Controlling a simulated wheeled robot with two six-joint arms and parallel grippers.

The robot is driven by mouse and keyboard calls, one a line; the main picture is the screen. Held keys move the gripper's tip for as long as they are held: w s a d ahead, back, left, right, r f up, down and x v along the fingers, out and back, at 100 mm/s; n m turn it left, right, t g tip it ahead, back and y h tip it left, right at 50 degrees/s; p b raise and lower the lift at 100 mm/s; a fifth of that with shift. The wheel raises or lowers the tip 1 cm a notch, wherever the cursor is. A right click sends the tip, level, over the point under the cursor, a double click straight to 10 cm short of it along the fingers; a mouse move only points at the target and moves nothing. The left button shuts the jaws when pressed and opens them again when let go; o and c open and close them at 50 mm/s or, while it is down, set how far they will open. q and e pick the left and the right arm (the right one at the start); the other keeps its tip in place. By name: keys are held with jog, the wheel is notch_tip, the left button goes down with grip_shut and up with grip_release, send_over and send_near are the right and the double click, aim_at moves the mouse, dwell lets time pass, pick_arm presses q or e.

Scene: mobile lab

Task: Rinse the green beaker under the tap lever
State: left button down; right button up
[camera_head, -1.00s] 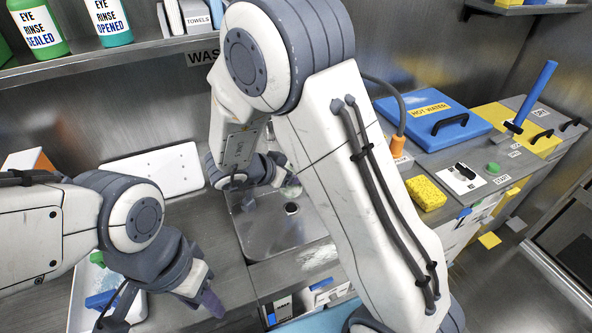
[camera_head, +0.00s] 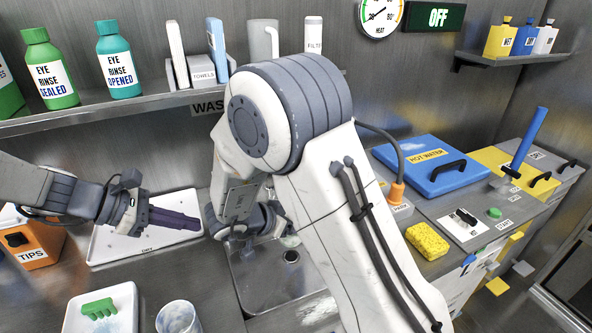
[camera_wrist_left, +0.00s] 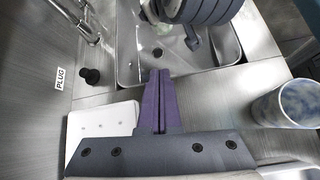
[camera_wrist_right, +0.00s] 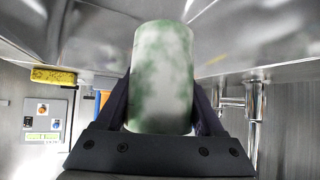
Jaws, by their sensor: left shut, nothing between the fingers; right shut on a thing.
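The green beaker (camera_wrist_right: 162,75), whitish with green patches, is held between my right gripper's fingers (camera_wrist_right: 160,110) in the right wrist view. In the head view only a pale bit of the beaker (camera_head: 290,241) shows beside my right gripper (camera_head: 272,225), over the steel sink (camera_head: 262,280); my right arm hides much of it. Chrome tap parts (camera_wrist_left: 82,22) show at the upper left of the left wrist view; I cannot tell the lever clearly. My left gripper (camera_head: 196,220) is shut and empty above the white board, left of the sink; its purple fingers (camera_wrist_left: 160,80) point towards the sink.
A black plug (camera_wrist_left: 92,76) stands beside the sink. A pale cup (camera_head: 178,318) and a white tray (camera_head: 72,318) with a green item are at the front left. An orange tips box (camera_head: 38,245) stands at left. A yellow sponge (camera_head: 428,243) lies right of the sink.

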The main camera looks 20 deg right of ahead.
pick_arm(q)
jog(key=w+d+n+g+h, duration=0.1)
jog(key=w+d+h, duration=0.5)
jog(key=w+d, duration=0.7)
jog(key=s+d+f, duration=0.1)
jog(key=d, duration=1.3)
jog(key=shift+s+d+f, duration=0.25)
jog(key=shift+d+f, duration=0.15)
jog(key=shift+s+d, duration=0.2)
jog(key=shift+d, duration=0.6)
jog(key=shift+a, duration=0.1)
jog(key=s+a+r, duration=0.2)
jog(key=a, duration=1.1)
jog(key=shift+a+r, duration=0.2)
jog(key=shift+r, duration=0.1)
jog(key=shift+r, duration=0.1)
pick_arm(e)
jog(key=shift+s, duration=0.1)
